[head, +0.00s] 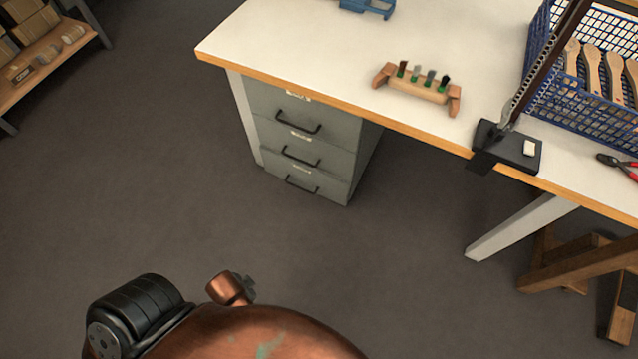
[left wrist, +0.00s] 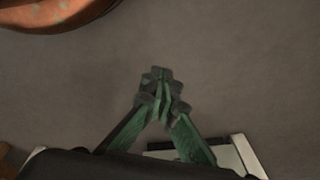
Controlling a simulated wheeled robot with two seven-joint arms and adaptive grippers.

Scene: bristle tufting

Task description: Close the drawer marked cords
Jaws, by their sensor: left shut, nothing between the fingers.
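A grey-green drawer cabinet (head: 367,150) stands on the floor under the left end of the workbench. It has a top drawer (head: 280,108), a middle drawer (head: 276,136) and a bottom drawer (head: 325,190), each with a dark bar handle. Small pale labels sit above the handles, too small to read, so I cannot tell which says cords. I cannot tell whether any drawer stands slightly out. In the left wrist view my left gripper (left wrist: 160,92) has its green fingers together at the tips and empty, above bare floor. My right gripper is not seen.
The white workbench (head: 290,45) overhangs the cabinet. It carries a wooden tuft holder (head: 416,90), a black-based lever tool (head: 510,147), a blue basket (head: 590,118) and red pliers (head: 618,165). A wooden trestle (head: 570,267) stands right. The floor before the cabinet is clear.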

